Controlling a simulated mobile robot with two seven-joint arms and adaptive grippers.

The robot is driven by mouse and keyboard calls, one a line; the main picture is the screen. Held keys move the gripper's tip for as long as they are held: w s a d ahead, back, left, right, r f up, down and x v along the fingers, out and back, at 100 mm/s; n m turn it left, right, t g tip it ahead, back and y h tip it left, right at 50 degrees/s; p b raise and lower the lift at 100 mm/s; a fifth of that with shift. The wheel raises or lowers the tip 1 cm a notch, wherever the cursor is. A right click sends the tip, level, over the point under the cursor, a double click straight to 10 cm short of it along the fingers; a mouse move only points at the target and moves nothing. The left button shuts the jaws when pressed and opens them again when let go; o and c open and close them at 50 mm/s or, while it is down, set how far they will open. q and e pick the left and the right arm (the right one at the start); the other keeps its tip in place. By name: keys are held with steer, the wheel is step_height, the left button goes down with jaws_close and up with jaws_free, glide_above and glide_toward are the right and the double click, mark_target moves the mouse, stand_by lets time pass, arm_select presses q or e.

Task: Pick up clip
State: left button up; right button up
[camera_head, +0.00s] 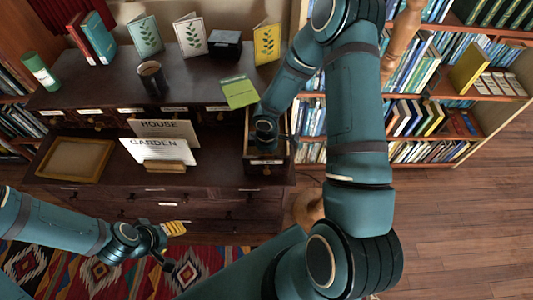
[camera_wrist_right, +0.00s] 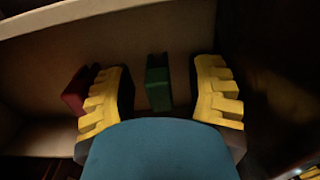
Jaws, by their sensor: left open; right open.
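My right gripper (camera_wrist_right: 161,70) is open, its yellow-padded fingers spread inside an open drawer (camera_head: 251,166) of the dark desk. In the right wrist view a small green block-like thing (camera_wrist_right: 158,82) stands between the fingers, apart from both. A dark red thing (camera_wrist_right: 78,92) lies just left of the left finger, partly behind it. I cannot tell which of them is the clip. In the head view my right wrist hides the drawer's contents. My left gripper (camera_head: 174,246) is open and empty over the patterned rug, in front of the desk.
The pale drawer wall (camera_wrist_right: 60,35) runs close past the right fingers. Bookshelves stand right; wooden floor is clear.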

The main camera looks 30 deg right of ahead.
steer(key=shift+o, duration=0.2)
steer(key=c, duration=0.9)
